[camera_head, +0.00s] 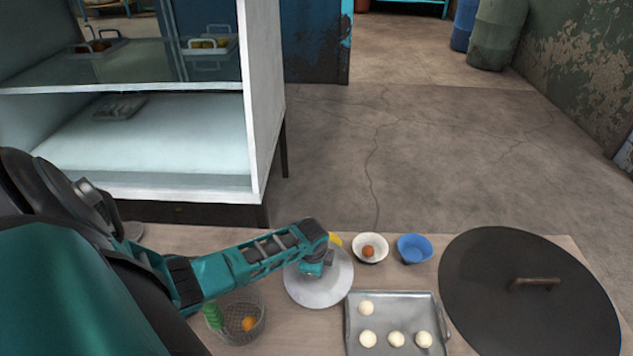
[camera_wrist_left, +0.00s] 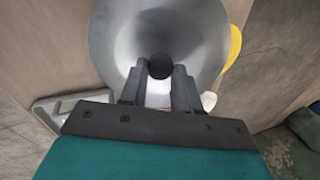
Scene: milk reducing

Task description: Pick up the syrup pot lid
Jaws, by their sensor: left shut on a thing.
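A round silver lid (camera_head: 318,291) with a dark knob (camera_wrist_left: 160,69) is at the middle of the table in the head view. I take it for the syrup pot lid. It fills the upper middle of the left wrist view (camera_wrist_left: 125,35). My left gripper (camera_head: 318,270) is over the lid. In the left wrist view its two fingers (camera_wrist_left: 160,72) are shut on the knob. I cannot tell whether the lid rests on a pot or is raised, as what lies under it is hidden. My right gripper is not in view.
A yellow thing (camera_head: 335,240), a white bowl (camera_head: 357,251) and a blue bowl (camera_head: 414,248) stand behind the lid. A metal tray (camera_head: 378,307) with several white balls and a large dark handled disc (camera_head: 500,310) lie right. A wire basket (camera_head: 240,330) stands left, a glass cabinet (camera_head: 264,100) behind.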

